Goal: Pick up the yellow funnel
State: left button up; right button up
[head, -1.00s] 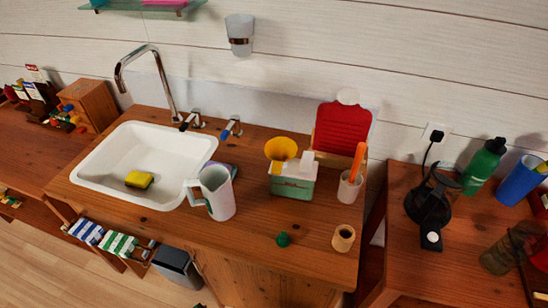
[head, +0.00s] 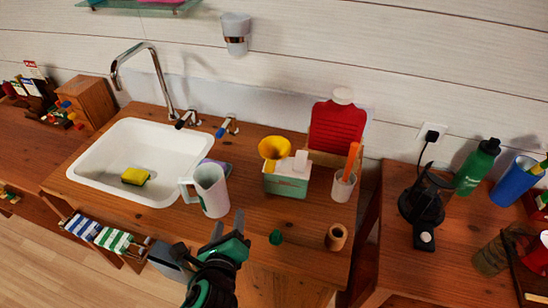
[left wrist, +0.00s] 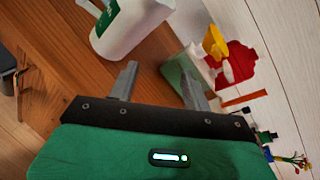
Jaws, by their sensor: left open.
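The yellow funnel (head: 275,149) stands at the back left of a pale green box (head: 287,184) on the wooden counter, in the head view. In the left wrist view the funnel (left wrist: 215,43) shows beyond the green box (left wrist: 184,72), past the fingertips. My left gripper (head: 229,226) is open and empty near the counter's front edge, in front of the box and apart from it. In the left wrist view its two fingers (left wrist: 158,84) are spread. The lower part of the funnel is hidden by the box. My right gripper is not in view.
A white pitcher (head: 211,190) stands left of the box, close to my left gripper. A cup with an orange-handled tool (head: 344,186) stands to the right. The sink (head: 113,170) is left.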

pick_arm(q)
jog(key=d+r+m+t+h, duration=0.25)
jog(key=d+m, duration=0.25)
jog(key=m, duration=0.3)
jog(key=m+p, duration=0.1)
jog(key=p, duration=0.1)
send_near(269, 169)
jog(key=shift+h, duration=0.35)
jog(key=x, duration=0.4)
jog(key=shift+w+a+f, duration=0.15)
jog(key=shift+a+f, duration=0.05)
jog(key=shift+f, duration=0.15)
jog(key=shift+w+d, duration=0.1)
jog(key=shift+w, duration=0.35)
jog(key=x, duration=0.5)
jog(key=shift+f+p, duration=0.1)
jog(key=shift+p, duration=0.3)
grip_shut()
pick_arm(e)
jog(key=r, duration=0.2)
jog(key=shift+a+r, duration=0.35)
